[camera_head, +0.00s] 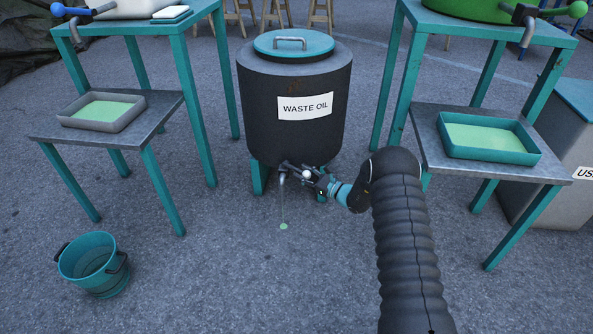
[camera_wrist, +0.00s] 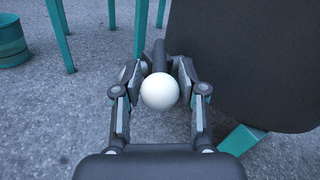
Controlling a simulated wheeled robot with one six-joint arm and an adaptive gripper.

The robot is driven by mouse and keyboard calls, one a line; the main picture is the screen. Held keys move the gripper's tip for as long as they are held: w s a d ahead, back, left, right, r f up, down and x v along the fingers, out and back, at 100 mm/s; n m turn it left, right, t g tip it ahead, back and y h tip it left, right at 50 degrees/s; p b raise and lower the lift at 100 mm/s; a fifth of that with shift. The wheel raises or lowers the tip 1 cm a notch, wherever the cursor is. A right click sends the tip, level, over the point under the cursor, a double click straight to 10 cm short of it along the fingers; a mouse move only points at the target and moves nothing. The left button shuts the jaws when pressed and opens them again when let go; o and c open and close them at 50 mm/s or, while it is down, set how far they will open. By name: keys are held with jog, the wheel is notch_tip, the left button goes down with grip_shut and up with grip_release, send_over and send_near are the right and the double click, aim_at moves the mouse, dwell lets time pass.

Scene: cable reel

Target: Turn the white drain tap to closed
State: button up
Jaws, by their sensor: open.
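The white drain tap knob (camera_head: 306,174) is a round ball at the base of the dark waste oil drum (camera_head: 262,140). Its metal spout (camera_head: 282,179) points down, and a thin stream falls to a small green puddle (camera_head: 284,226) on the ground. My gripper (camera_head: 309,180) is at the tap. In the wrist view the white knob (camera_wrist: 160,91) sits between the two open fingers of my gripper (camera_wrist: 161,72), with a dark lever or pipe behind it. The fingers stand on either side of the knob. Whether either touches it I cannot tell.
A teal bucket (camera_head: 93,264) stands on the ground at front left. Teal-legged stands on both sides hold a grey tray (camera_head: 103,124) and a teal tray (camera_head: 488,150) of green liquid. Blue and green tap knobs show above.

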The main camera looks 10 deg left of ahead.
aim_at(296, 168)
jog(key=shift+x, duration=1.65)
grip_shut()
